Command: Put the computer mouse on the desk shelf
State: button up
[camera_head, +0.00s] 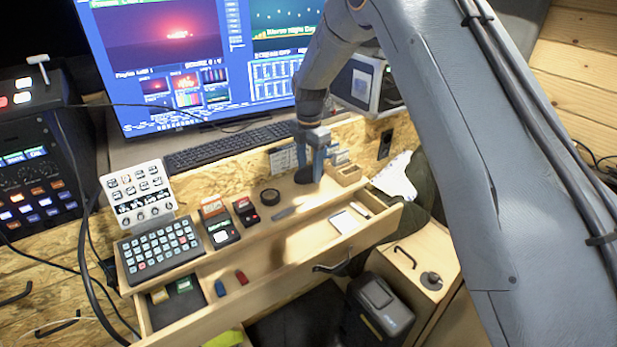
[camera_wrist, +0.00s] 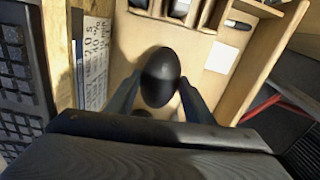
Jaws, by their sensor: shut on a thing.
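The black computer mouse (camera_wrist: 160,76) is between the two fingers of my gripper (camera_wrist: 158,92) in the wrist view. In the head view, the mouse (camera_head: 303,176) is a dark shape at the fingertips, partly hidden by my gripper (camera_head: 312,160). My gripper is shut on it and points down over the right part of the wooden desk shelf (camera_head: 262,241). The bare shelf surface (camera_wrist: 132,38) shows around the mouse in the wrist view. I cannot tell whether the mouse touches the shelf.
A black tape roll (camera_head: 270,197) and small devices sit on the shelf to the left. A small wooden organiser (camera_head: 346,173) stands just right of my gripper. The keyboard (camera_head: 230,145) is on the desk behind. An open drawer (camera_head: 290,262) juts out below, holding several small items.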

aim_at(309, 178)
jog(key=shift+f+p, duration=0.5)
jog(key=shift+f, duration=1.35)
jog(key=shift+f, duration=0.15)
jog(key=o, duration=1.1)
jog(key=shift+c, duration=0.2)
notch_tip(309, 178, up, 12)
jog(key=b, duration=0.3)
jog(key=shift+r+b, duration=0.2)
jog(key=shift+b, duration=0.1)
jog(key=s+d+f+m, duration=0.1)
jog(key=s+d+m, duration=0.5)
jog(key=s, duration=0.5)
jog(key=s+d+f+m, duration=0.1)
jog(key=s+d+m, duration=0.6)
jog(key=s+m, duration=0.4)
jog(key=s+d+f+m, duration=0.1)
jog(key=s+d+m, duration=0.5)
jog(key=s, duration=0.5)
jog(key=m, duration=0.2)
jog(key=shift+d+f+m+t, duration=0.25)
jog(key=shift+d+m+t, duration=0.05)
jog(key=shift+m, duration=0.1)
